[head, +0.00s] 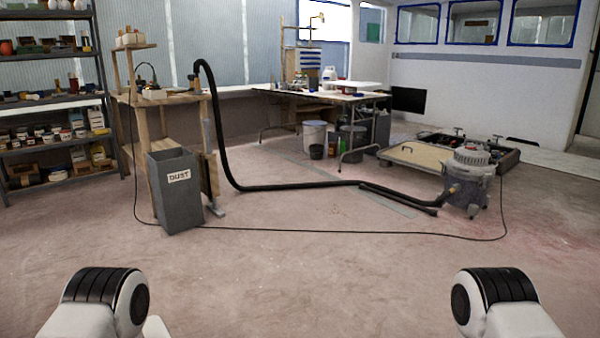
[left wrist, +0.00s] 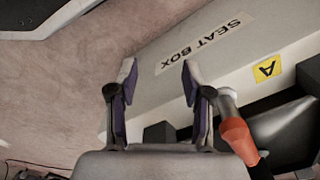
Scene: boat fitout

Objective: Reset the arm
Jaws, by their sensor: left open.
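My left gripper (left wrist: 156,80) shows in the left wrist view with its two fingers apart and nothing between them. Beyond its fingertips is a pale box marked SEAT BOX (left wrist: 205,45), its lettering upside down, with a yellow label A (left wrist: 267,68). I cannot tell how far the fingers are from the box. A tool with an orange and black handle (left wrist: 238,135) and a grey head lies just right of the gripper. In the head view, parts of both my arms show at the bottom left and bottom right. Neither gripper shows there.
A grey DUST bin (head: 177,190) stands by a wooden bench. A black hose (head: 290,186) runs across the floor to a shop vacuum (head: 468,180), with a thin cable (head: 340,232) looping in front. Loaded shelves (head: 50,98) stand at left. The near floor (head: 300,285) is clear.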

